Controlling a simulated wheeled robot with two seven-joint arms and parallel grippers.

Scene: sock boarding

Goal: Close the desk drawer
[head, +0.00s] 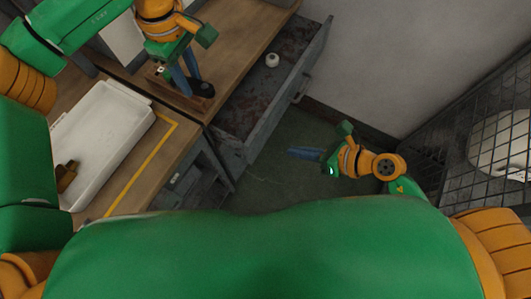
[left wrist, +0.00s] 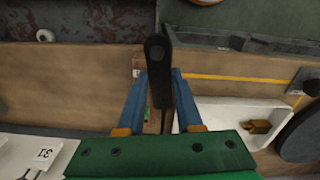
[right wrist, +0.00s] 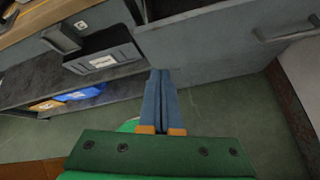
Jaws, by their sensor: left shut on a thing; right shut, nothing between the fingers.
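The desk drawer (head: 228,141) stands pulled out from the desk, with its dark, stained inside showing in the head view. Its grey front and handle (right wrist: 288,31) show in the right wrist view. My right gripper (head: 296,153) is shut and empty, low over the floor and apart from the drawer in the head view. In the right wrist view its fingers (right wrist: 163,76) overlap the drawer's grey side; contact cannot be told. My left gripper (head: 188,76) is shut on a dark, flat, round-ended piece (left wrist: 158,62) above a wooden block on the desk.
A small white round thing (head: 272,60) lies in the drawer. A white tray (head: 128,104) with a brown piece (head: 66,175) stands on the left table beside a yellow line. A wire mesh cage (head: 440,155) stands at right. Green floor (head: 270,175) is clear below the drawer.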

